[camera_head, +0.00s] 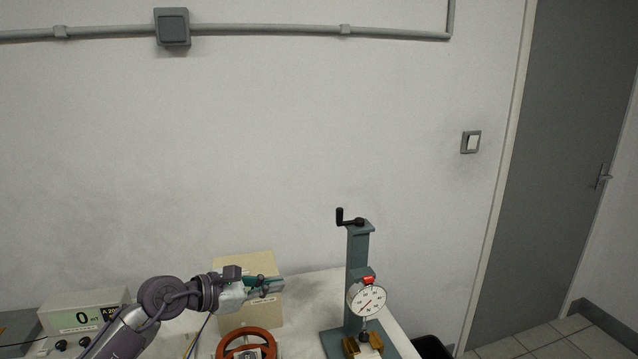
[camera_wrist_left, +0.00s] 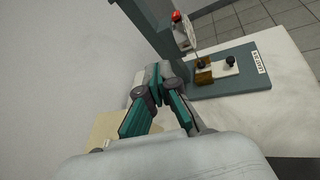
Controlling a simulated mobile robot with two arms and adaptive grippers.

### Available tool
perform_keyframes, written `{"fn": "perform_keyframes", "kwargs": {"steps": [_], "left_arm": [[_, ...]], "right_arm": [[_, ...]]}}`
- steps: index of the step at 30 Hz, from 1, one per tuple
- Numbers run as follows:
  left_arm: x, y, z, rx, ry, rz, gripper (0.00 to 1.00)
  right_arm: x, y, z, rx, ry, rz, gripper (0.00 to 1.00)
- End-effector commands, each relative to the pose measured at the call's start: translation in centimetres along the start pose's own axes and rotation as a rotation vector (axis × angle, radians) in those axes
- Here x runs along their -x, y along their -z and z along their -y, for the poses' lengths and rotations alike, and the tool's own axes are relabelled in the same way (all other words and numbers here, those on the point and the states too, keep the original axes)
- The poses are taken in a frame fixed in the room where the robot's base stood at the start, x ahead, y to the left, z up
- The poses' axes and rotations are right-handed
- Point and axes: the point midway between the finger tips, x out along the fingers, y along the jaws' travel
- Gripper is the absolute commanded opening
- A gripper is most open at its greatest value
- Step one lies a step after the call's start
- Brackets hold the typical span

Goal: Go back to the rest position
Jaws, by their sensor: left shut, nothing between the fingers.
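My left arm comes in from the lower left in the head view. Its gripper (camera_head: 272,287) is shut and empty, held above the table in front of a cream box (camera_head: 250,262). In the left wrist view the teal-and-grey fingers (camera_wrist_left: 156,74) are closed together, with nothing between them. They point toward the green stand (camera_wrist_left: 222,78) and are apart from it. My right gripper is not in view.
A green stand with a crank and dial gauge (camera_head: 368,300) stands at the table's right. A red-brown handwheel (camera_head: 228,340) is at the front. A meter reading 0 (camera_head: 82,317) stands left. A grey door (camera_head: 560,150) is far right.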

Motion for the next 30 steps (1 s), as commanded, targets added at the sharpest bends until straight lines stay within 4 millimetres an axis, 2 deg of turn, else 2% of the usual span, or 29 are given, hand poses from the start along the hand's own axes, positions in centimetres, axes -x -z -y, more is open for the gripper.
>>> {"fn": "perform_keyframes", "kwargs": {"steps": [1,5,8,11,14,17,18,20,21,24,25,27,30], "left_arm": [[-0.3,-0.8,1.1,0.071,-0.004,0.075,0.0],[0.0,-3.7,3.0,0.318,-0.035,0.311,0.0],[1.6,-5.4,3.7,0.618,-0.083,0.536,0.0],[4.8,-5.0,3.1,1.013,-0.171,0.774,0.0],[8.3,-1.4,2.4,1.434,-0.298,0.969,0.0],[11.6,4.6,3.1,1.86,-0.47,1.116,0.0],[12.7,7.4,4.1,2.022,-0.552,1.159,0.0],[14.1,11.2,6.1,2.243,-0.68,1.202,0.0],[14.9,13.6,7.9,2.379,-0.77,1.22,0.0],[16.8,18.4,12.9,2.667,-1.004,1.229,0.0],[17.2,19.6,14.4,-2.664,1.046,-1.192,0.0],[18.1,21.3,17.6,-2.532,1.074,-1.062,0.0],[19.1,22.9,21.6,-2.38,1.107,-0.92,0.0]], "right_arm": [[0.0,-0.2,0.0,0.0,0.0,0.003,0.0],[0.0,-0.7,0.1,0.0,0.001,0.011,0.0],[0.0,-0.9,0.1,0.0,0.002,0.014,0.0],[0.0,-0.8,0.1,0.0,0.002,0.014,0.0],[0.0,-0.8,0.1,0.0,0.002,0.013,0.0],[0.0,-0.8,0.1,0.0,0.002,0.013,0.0],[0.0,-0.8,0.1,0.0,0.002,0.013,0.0],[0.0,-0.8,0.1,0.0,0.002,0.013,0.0],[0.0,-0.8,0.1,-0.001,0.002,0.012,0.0],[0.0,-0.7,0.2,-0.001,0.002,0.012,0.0],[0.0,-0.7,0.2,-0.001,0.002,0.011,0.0],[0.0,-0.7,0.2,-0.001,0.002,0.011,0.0],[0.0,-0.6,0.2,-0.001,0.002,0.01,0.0]]}}
